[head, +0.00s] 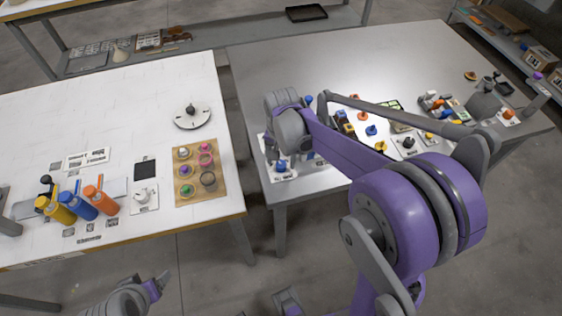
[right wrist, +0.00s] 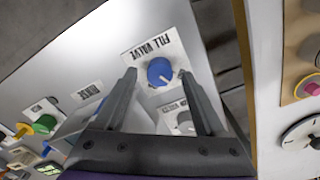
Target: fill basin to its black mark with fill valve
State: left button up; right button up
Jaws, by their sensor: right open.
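The fill valve (right wrist: 160,72) is a round blue knob beside a "FILL VALVE" label (right wrist: 155,47) in the right wrist view. My right gripper (right wrist: 158,78) is open, with its fingertips apart on either side of the knob. I cannot tell whether they touch it. In the head view, the blue knob (head: 281,167) shows at the near-left corner of the grey table, below my right gripper (head: 284,150). I cannot identify the basin or its black mark; my arm covers part of that table. My left gripper (head: 157,286) is low in the head view, away from the tables.
A grey knob (right wrist: 183,121) sits close to the fill valve. A gap separates the two tables.

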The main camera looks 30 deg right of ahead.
jog(key=shift+f, duration=0.65)
grip_shut()
